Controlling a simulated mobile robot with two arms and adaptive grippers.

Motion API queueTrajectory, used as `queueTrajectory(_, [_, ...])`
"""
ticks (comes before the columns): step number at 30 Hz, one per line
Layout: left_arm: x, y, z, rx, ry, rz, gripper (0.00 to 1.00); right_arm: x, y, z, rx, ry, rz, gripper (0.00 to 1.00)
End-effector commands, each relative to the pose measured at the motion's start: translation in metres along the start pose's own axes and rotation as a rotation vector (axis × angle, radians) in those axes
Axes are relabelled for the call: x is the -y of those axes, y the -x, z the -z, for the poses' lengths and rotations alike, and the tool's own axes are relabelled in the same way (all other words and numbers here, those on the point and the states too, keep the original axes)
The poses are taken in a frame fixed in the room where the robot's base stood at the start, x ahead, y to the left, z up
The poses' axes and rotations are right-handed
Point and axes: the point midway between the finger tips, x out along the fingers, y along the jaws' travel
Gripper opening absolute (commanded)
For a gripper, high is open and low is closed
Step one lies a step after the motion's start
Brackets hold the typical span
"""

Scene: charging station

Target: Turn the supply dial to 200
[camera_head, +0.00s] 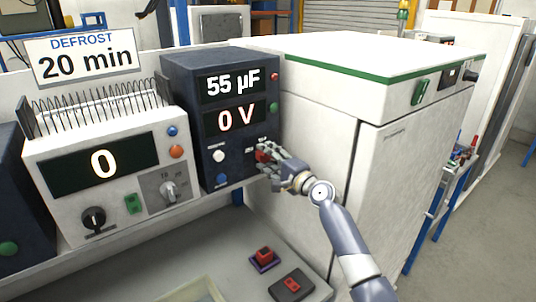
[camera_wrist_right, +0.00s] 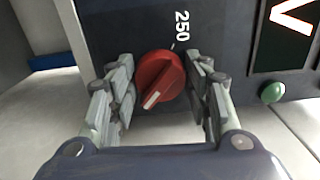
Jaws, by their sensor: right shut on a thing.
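The red dial (camera_head: 263,156) is on the lower right front of a dark blue unit (camera_head: 190,110) whose displays read "55 µF" and "0 V". In the right wrist view, the red dial (camera_wrist_right: 160,78) has a white line toward its lower left. A printed "250" (camera_wrist_right: 181,26) with a small tick is above it; other marks are hidden or out of view. My right gripper (camera_head: 271,160) is at the dial and shut on it, one finger on each side in the right wrist view. My left gripper is not in view.
A white unit (camera_head: 62,200) reading "0", with a black knob (camera_head: 94,219) and a grey knob (camera_head: 168,190), stands to the left. A white cabinet (camera_head: 400,190) stands close on the right. A red button (camera_head: 265,254) and a dark box with a red switch (camera_head: 291,286) lie below.

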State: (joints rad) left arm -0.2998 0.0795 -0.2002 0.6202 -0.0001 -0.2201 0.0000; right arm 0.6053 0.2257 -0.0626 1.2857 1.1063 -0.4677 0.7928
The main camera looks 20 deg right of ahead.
Motion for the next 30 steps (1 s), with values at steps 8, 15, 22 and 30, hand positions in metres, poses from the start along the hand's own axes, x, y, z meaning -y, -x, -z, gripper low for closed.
queueTrajectory(8, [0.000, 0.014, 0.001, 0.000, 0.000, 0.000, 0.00, 0.002, 0.000, 0.001, -0.002, -0.200, 0.000, 0.21])
queueTrajectory(15, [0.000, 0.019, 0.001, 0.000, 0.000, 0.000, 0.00, 0.001, 0.000, 0.001, -0.001, -0.296, 0.000, 0.21])
queueTrajectory(22, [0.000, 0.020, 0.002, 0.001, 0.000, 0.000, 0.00, 0.000, 0.000, 0.001, -0.001, -0.330, -0.001, 0.21])
queueTrajectory(30, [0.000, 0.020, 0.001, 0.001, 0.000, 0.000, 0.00, 0.000, 0.000, 0.001, -0.001, -0.333, -0.001, 0.21])
